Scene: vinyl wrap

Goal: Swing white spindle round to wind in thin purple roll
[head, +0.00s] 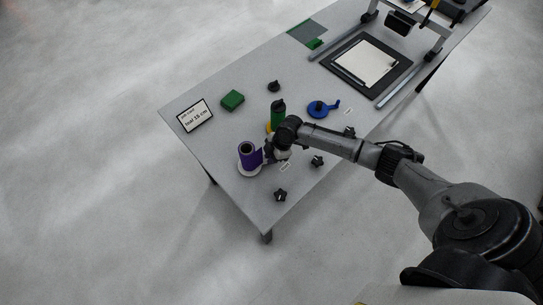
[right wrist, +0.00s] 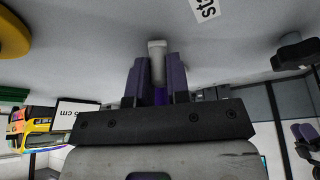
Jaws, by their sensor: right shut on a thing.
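The thin purple roll (head: 249,158) stands upright on the white spindle (head: 241,171), whose round base shows under it near the table's front corner. My right gripper (head: 270,154) is low beside the roll, on its right side, partly hidden by its own wrist. In the right wrist view my right gripper (right wrist: 156,80) is shut on a pale upright piece (right wrist: 157,48), which looks like the white spindle's handle. A bit of purple shows low between the fingers. The join between handle and base is hidden. My left gripper is not in view.
A green roll (head: 278,113) stands just behind my right wrist. A blue spindle (head: 318,109) with a side handle, black knobs (head: 280,195), a green block (head: 232,100) and a sign card (head: 195,116) are around. A framed white sheet (head: 366,62) lies farther back.

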